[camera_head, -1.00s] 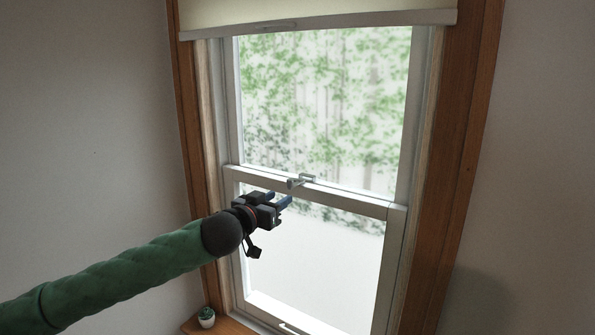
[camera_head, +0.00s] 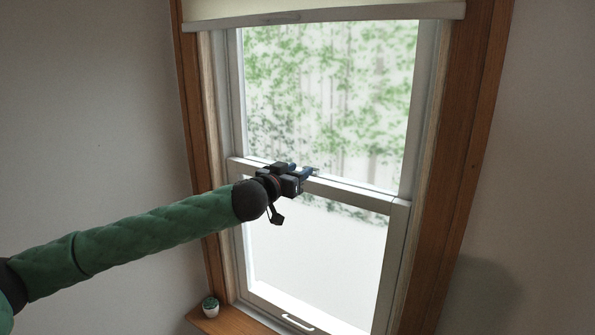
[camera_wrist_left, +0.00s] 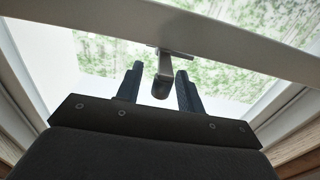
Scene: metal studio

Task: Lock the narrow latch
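The narrow latch is a small metal lever on the window's middle rail. In the left wrist view the latch (camera_wrist_left: 163,80) lies between the two fingers, its end pointing toward my wrist. In the head view only a bit of the latch (camera_head: 315,171) shows past the fingers. My left gripper (camera_head: 309,173) is at the middle rail (camera_head: 355,193). In the left wrist view the left gripper (camera_wrist_left: 158,88) is open, its blue fingers on either side of the lever with gaps showing. My right gripper is in neither view.
A wooden frame (camera_head: 455,150) surrounds the white sash window. A rolled blind (camera_head: 330,12) hangs at the top. A small potted plant (camera_head: 210,307) stands on the wooden sill at lower left. A white handle (camera_head: 298,322) is on the lower sash.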

